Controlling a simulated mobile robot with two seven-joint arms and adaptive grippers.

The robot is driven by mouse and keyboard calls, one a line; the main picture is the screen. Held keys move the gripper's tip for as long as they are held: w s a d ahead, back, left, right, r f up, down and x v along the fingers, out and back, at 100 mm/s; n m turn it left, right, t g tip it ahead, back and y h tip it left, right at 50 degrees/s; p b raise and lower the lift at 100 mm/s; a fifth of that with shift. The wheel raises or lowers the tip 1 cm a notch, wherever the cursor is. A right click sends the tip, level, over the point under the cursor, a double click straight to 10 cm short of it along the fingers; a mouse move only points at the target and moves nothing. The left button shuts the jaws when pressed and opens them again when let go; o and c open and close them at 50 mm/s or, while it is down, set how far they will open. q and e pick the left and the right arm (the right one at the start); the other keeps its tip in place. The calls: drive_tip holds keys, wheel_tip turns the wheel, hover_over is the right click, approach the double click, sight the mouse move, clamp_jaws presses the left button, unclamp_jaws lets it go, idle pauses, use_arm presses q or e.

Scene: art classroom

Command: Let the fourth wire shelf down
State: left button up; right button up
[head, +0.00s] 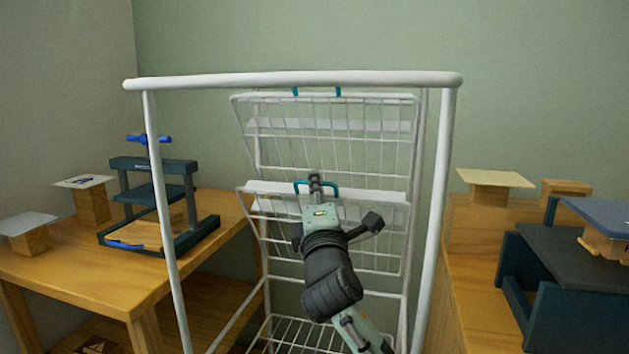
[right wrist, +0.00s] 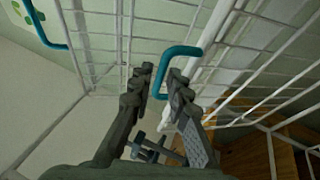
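A white wire rack (head: 447,200) stands in the middle of the head view. An upper wire panel (head: 375,150) is folded up, with two teal fittings on its top edge. Below it, a second wire panel (head: 380,235) stands steeply, its top edge leaning toward me. It has a teal handle (head: 334,188) on that edge. My right gripper (head: 315,183) is at this handle. My arm hides part of the panel. My left gripper is not in view.
A wooden table (head: 70,265) with a dark press (head: 155,200) stands left of the rack. A wooden bench (head: 470,270) with dark equipment (head: 565,260) stands close on the right. A lower wire shelf (head: 300,335) lies roughly flat. The rack's thick top bar (head: 290,80) crosses in front.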

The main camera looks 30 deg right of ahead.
drive_tip(key=shift+x, duration=0.9)
clamp_jaws()
